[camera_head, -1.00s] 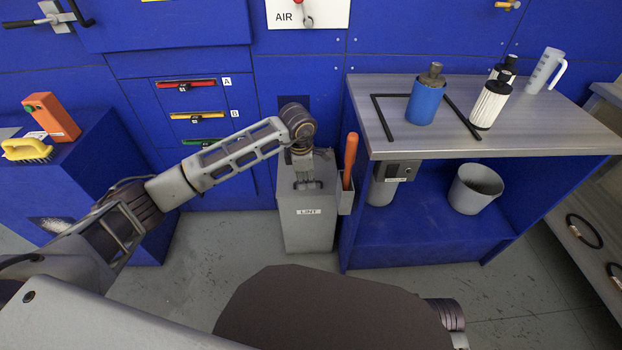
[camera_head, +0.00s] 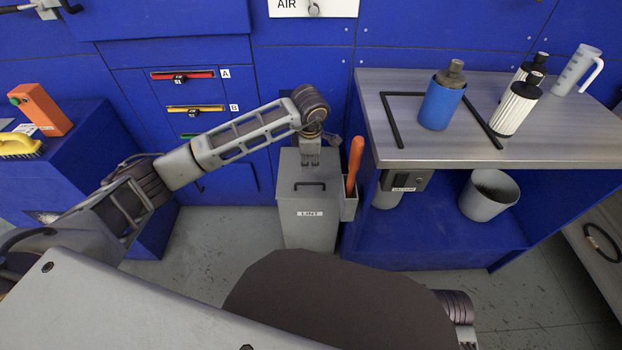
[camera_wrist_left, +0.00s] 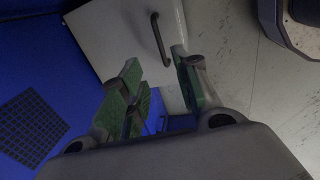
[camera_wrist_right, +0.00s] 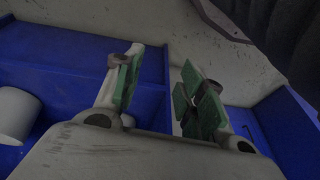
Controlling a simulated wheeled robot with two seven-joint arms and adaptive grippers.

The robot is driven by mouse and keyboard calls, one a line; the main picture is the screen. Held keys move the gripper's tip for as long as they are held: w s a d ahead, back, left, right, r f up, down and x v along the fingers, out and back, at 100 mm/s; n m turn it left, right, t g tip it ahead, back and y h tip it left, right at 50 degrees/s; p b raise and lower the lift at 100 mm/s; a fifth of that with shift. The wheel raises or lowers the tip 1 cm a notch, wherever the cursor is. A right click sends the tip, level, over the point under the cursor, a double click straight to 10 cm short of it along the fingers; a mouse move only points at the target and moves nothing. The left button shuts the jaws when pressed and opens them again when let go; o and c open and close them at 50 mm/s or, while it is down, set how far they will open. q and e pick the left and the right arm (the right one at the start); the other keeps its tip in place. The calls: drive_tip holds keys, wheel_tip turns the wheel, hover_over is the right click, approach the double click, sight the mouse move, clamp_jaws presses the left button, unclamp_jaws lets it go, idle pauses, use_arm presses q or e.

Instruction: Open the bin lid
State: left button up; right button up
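The grey lint bin (camera_head: 309,228) stands on the floor against the blue panel, labelled LINT. Its lid (camera_head: 290,167) is down, with a dark bar handle (camera_head: 310,185) near its front edge. My left gripper (camera_head: 310,163) is above the back part of the lid, behind the handle. In the left wrist view the handle (camera_wrist_left: 160,40) lies beyond the fingertips and to one side, not between them. The left fingers (camera_wrist_left: 160,75) are apart and empty. My right gripper shows only in the right wrist view (camera_wrist_right: 160,75), with its fingers apart and empty.
An orange-handled tool (camera_head: 354,165) sits in a holder on the bin's right side. To the right is a bench (camera_head: 450,150) with a blue canister (camera_head: 441,103) and filters on top. A grey bucket (camera_head: 487,194) stands on its lower shelf. Floor in front is clear.

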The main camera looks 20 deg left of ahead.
use_arm(q)
drive_tip(key=b, duration=0.3)
hover_over(310, 184)
drive_tip(key=f, duration=0.6)
drive_tip(key=s+f, duration=0.1)
drive_tip(key=f, duration=0.2)
drive_tip(key=shift+d+f, duration=0.15)
drive_tip(key=shift+f, duration=0.2)
drive_tip(key=shift+w+f, duration=0.25)
drive_tip(key=shift+f, duration=0.75)
drive_tip(key=shift+w+f, duration=0.2)
drive_tip(key=shift+f, duration=0.7)
use_arm(e)
drive_tip(key=shift+w+a+r+t+y, duration=0.1)
drive_tip(key=shift+a+t+y, duration=0.2)
drive_tip(key=shift+a+t, duration=0.3)
drive_tip(key=shift+w+a+r, duration=0.1)
drive_tip(key=shift+r, duration=0.05)
use_arm(q)
clamp_jaws()
use_arm(e)
drive_tip(key=shift+r, duration=0.1)
